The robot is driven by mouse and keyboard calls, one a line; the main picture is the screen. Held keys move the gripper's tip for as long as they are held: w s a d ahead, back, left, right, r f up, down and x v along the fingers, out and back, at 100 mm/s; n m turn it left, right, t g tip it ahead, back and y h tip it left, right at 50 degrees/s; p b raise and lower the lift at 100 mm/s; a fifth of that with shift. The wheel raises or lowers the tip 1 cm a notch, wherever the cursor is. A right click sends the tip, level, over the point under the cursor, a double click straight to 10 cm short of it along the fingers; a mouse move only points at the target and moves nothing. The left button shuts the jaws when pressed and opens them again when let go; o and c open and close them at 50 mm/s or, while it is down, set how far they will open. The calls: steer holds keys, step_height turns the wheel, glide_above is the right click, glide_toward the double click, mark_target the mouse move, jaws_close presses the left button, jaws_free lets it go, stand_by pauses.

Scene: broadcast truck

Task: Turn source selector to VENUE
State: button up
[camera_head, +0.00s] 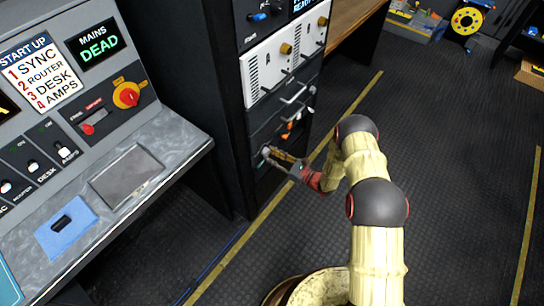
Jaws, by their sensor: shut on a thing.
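My gripper (272,155) reaches left to the lower part of the black rack. It is shut on a small pale grey knob (265,151) on the rack's lower dark panel (256,138), and its fingers partly hide the knob. The panel's lettering is too small to read, so I cannot tell whether this knob is the source selector or which way it points. A yellow rotary switch with a red centre (126,94) is on the desk console at left, apart from my gripper.
The display (100,44) reads MAINS DEAD. Above my gripper the rack has an orange part (290,127), a handle (294,95) and white units (286,57). The sloping desk (150,150) stands left of the rack. Dark floor (440,160) to the right is clear.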

steer(key=n+b, duration=0.1)
steer(key=n, duration=0.4)
steer(key=shift+h, duration=0.3)
steer(key=shift+n+b, duration=0.7)
steer(key=shift+n, duration=1.7)
steer(key=o, duration=1.2)
steer(key=shift+c, duration=0.2)
steer(key=shift+s+d, duration=0.1)
steer(key=v, duration=1.1)
steer(key=shift+s+d, duration=0.25)
steer(key=shift+s, duration=0.05)
